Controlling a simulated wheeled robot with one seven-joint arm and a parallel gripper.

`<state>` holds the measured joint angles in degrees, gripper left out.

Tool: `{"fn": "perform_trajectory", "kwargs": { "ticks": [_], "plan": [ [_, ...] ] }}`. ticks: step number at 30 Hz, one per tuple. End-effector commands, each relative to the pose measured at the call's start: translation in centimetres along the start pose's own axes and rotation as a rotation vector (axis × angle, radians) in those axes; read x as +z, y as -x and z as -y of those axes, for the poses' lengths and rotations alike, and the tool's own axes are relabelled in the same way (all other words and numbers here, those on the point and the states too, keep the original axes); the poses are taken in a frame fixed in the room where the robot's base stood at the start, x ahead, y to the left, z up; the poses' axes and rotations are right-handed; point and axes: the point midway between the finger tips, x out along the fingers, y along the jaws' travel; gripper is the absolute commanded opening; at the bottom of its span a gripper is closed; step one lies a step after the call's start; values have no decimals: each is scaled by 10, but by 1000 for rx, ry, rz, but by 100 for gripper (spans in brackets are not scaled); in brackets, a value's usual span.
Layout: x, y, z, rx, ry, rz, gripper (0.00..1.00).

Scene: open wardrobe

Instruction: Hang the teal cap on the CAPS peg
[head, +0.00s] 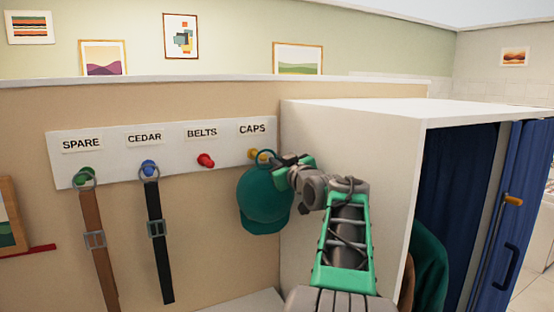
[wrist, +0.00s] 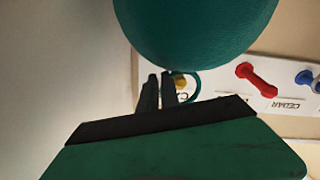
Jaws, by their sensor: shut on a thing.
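The teal cap (head: 264,203) hangs below the CAPS label (head: 252,128), at the right end of the white peg board. My gripper (head: 279,161) is shut at the cap's top, on its teal loop. In the wrist view the cap (wrist: 195,30) fills the top, and my fingertips (wrist: 160,86) pinch the loop (wrist: 197,88) at its side. The yellow CAPS peg (head: 252,153) is right by the loop. In the wrist view the peg (wrist: 180,82) appears within the loop's outline, partly hidden by a finger. I cannot tell whether the loop is around the peg.
A brown belt (head: 97,240) hangs on the green SPARE peg, and a black belt (head: 158,240) on the blue CEDAR peg. The red BELTS peg (head: 206,160) is bare. The white wardrobe side (head: 345,190) stands close to the right of the cap, behind my arm.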

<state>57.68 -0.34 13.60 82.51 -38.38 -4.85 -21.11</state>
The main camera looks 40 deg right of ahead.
Motion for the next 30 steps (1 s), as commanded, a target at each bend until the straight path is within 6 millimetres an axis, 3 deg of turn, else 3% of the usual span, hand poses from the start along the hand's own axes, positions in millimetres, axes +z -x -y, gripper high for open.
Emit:
{"fn": "perform_trajectory", "kwargs": {
  "ticks": [22,30],
  "plan": [
    [-4,-54,8,-10,0,-4,0],
    [9,-65,14,-9,1,-7,0]
  ]
}}
